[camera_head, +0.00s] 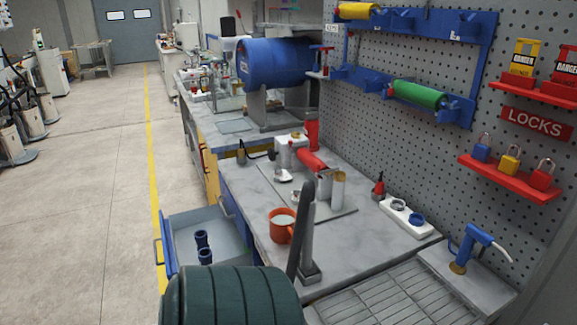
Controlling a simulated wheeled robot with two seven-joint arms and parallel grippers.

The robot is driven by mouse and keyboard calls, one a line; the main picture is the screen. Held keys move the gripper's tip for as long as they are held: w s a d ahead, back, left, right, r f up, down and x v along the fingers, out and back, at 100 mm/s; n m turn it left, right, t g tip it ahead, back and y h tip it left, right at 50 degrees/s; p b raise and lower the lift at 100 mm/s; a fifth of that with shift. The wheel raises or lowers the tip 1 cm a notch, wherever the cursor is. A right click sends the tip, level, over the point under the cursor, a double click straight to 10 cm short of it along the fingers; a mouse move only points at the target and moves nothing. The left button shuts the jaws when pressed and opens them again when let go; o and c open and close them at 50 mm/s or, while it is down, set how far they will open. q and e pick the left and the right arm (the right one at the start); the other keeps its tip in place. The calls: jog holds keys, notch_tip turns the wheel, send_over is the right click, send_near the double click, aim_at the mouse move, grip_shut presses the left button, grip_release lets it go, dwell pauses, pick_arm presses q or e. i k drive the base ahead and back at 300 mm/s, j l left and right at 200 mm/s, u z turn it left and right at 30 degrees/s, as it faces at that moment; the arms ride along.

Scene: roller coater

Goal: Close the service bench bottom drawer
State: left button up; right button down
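An open drawer (185,219) sticks out to the left from the near grey-topped service bench (253,196). It has a grey tray and a blue front (166,262) with a handle (157,251) facing the aisle. Two dark blue fittings (202,239) stand inside it. Blue bench fronts (229,207) show above and behind the tray, so the open drawer sits low, but I cannot tell how many drawers there are. The drawer's near end is hidden behind a dark green ribbed round shape at the bottom edge.
A pegboard (390,140) with padlocks stands to the right. The floor aisle (100,200) left of the drawer is clear.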

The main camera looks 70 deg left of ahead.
aim_at(178, 230)
jog(key=k+j, duration=0.65)
jog(key=k, duration=0.3)
jog(key=u, duration=2.75)
